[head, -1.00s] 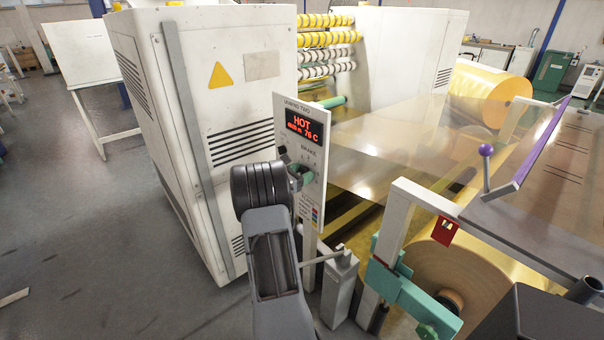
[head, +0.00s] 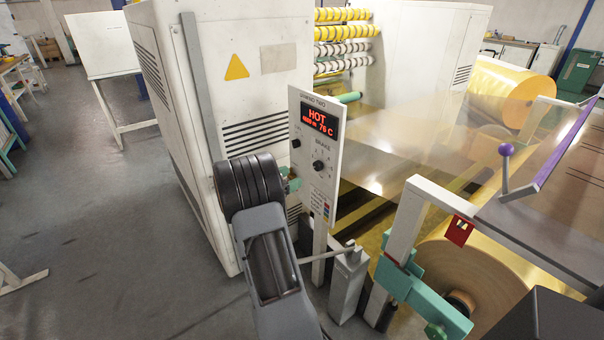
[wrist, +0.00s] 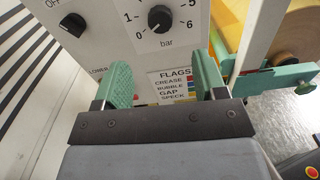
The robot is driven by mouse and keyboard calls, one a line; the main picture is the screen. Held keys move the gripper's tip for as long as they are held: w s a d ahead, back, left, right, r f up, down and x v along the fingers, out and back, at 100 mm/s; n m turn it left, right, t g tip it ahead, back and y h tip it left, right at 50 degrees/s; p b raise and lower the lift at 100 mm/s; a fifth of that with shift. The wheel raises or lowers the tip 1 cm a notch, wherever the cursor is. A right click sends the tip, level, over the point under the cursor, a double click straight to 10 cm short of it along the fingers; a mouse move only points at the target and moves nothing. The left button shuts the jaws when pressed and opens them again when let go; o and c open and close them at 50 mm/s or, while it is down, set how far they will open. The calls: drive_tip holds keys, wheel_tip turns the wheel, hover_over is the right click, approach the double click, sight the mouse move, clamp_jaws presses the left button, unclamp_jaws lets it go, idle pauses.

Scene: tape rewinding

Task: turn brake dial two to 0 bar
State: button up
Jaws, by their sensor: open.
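The brake dial (head: 318,166) is a black knob on the white unwind-two panel (head: 330,192). In the wrist view the dial (wrist: 160,18) is at the top, with 0 and 1 at its left, 5 and 6 at its right and "bar" beneath. Its pointer is too small to read surely; it seems turned to the lower left, near 0. My gripper (wrist: 163,78) is open and empty, its green fingers below the dial and apart from it. In the head view my gripper (head: 291,181) is left of the dial, partly hidden by my wrist.
A red display (head: 317,123) above the dial reads HOT and 76 C. Flag labels (wrist: 172,84) lie below the dial. A white cabinet (head: 225,100) stands behind at left. A green clamp and film roll (head: 475,265) are at right. Open floor is at left.

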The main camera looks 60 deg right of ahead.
drive_tip(key=v, duration=0.3)
idle(0.7)
drive_tip(key=s+a+f+m+y+p, duration=0.2)
drive_tip(key=s+a+f+m+y, duration=0.35)
drive_tip(key=a+m+y, duration=0.35)
drive_tip(key=s+a+r+m+t+y+p, duration=0.1)
drive_tip(key=a+r+m+t+y+p, duration=0.2)
drive_tip(key=a, duration=0.9)
drive_tip(key=s+a+r+m+t+y+p, duration=0.2)
drive_tip(key=a+r+t+y+p, duration=0.1)
drive_tip(key=a+r, duration=0.6)
drive_tip(key=a+t+y, duration=0.1)
drive_tip(key=a, duration=0.3)
drive_tip(key=shift+s+a+r+m+t+y+p, duration=0.15)
drive_tip(key=shift+a+r+m+t+y+p, duration=0.15)
drive_tip(key=shift+r+m+y+p, duration=0.1)
drive_tip(key=shift+n+t+y, duration=0.3)
drive_tip(key=shift+n+t, duration=0.3)
drive_tip(key=shift+t, duration=0.2)
drive_tip(key=a+r, duration=0.1)
drive_tip(key=a+r+p, duration=0.1)
drive_tip(key=r, duration=0.1)
drive_tip(key=s+a+r, duration=0.1)
drive_tip(key=r, duration=0.1)
drive_tip(key=shift+p, duration=0.3)
